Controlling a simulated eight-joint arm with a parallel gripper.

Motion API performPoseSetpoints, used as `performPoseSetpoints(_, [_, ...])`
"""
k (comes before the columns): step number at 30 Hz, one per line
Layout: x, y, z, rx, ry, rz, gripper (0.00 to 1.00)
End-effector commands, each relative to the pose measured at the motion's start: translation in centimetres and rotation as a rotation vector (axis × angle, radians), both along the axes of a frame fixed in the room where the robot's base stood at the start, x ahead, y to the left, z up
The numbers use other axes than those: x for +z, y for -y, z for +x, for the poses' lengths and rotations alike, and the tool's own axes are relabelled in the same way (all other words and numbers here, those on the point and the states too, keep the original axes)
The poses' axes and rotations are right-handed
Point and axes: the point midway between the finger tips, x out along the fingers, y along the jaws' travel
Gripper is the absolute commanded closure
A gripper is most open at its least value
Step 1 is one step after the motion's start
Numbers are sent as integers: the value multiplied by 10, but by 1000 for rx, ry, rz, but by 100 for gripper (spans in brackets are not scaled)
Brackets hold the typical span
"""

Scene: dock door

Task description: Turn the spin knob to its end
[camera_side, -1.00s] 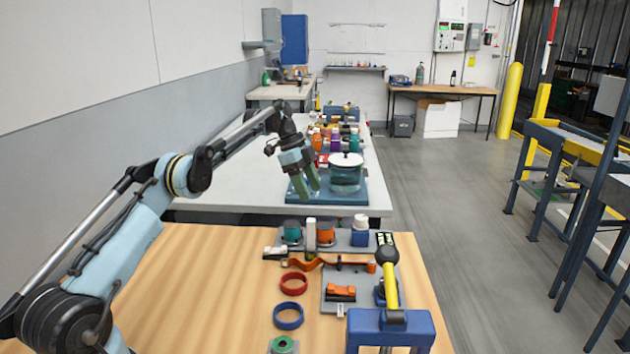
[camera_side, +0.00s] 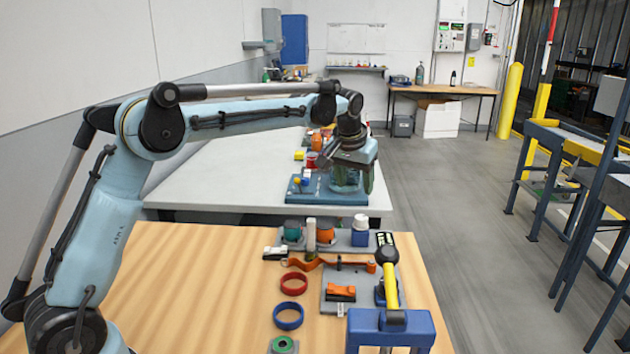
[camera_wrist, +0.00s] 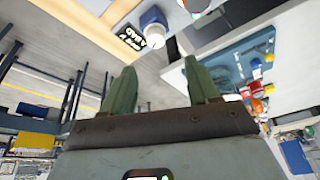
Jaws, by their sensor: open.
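The spinner, a clear round vessel (camera_side: 346,184), stands on a blue base board (camera_side: 300,191) at the front of the white bench. Its white lid and dark top knob are hidden behind my gripper (camera_side: 352,181) in the side view. My gripper points down at the vessel, with its green fingers overlapping it in the picture; I cannot tell whether they touch the knob. In the wrist view my gripper (camera_wrist: 160,80) shows two green fingers wide apart with nothing between them. The blue board (camera_wrist: 238,62) lies to their right there; the knob is not visible.
Several coloured containers stand farther back on the white bench (camera_side: 220,180). The wooden table (camera_side: 190,270) in front carries a blue ring (camera_side: 289,316), a red ring (camera_side: 293,284), jars and a yellow-handled lever (camera_side: 390,285). The bench left of the board is clear.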

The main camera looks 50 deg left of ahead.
Motion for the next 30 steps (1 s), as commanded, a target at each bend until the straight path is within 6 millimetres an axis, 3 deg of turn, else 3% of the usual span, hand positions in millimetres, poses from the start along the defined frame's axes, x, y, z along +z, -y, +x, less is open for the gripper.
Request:
performPoseSetpoints(5, [5,11,-2,102,46,-9,40])
performPoseSetpoints(10, [-4,10,1,119,52,-11,40])
performPoseSetpoints(24, [-81,-4,30,117,51,-12,40])
performPoseSetpoints(30, [-100,-7,38,117,51,-12,40])
